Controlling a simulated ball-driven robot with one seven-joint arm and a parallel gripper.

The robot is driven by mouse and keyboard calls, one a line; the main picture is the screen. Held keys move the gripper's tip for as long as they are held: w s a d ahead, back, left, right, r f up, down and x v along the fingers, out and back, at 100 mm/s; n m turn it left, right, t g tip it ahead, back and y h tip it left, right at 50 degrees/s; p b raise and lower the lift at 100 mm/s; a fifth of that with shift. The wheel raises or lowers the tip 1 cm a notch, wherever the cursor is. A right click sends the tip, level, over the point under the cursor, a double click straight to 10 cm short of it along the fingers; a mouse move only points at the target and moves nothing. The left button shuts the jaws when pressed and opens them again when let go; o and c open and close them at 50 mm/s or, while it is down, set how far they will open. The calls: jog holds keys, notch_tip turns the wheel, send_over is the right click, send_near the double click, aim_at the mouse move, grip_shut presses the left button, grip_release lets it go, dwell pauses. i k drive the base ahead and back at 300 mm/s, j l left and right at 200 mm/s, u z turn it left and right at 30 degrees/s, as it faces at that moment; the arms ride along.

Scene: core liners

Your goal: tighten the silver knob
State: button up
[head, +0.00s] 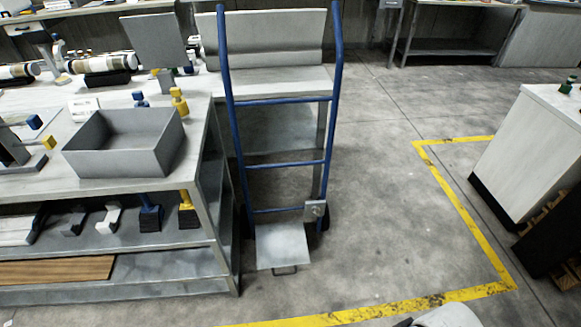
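A blue hand truck (332,130) stands upright at the right end of the workbench in the head view. A small grey bracket (308,212) sits low on its right side, near the wheel. A small silver round part (317,211) shows on this bracket and looks like the silver knob. It is too small to tell how tight it is. The truck's flat metal toe plate (283,246) lies in front, with a dark handle at its front edge. My gripper does not show. A pale rounded shape at the bottom edge may be part of my own body.
The workbench (210,105) at left carries an open grey bin (125,165), with tools on its lower shelf. A white cabinet (525,150) stands at right. Yellow tape (455,200) marks the floor. The concrete floor (385,220) between truck and cabinet is clear.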

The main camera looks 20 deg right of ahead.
aim_at(315, 209)
jog(key=i+l+u, duration=0.25)
jog(key=i+l, duration=0.15)
jog(key=l, duration=0.25)
jog(key=i+l+u, duration=0.25)
jog(key=l, duration=0.4)
jog(key=i+l+u, duration=0.15)
jog(key=l, duration=0.25)
jog(key=i, duration=0.1)
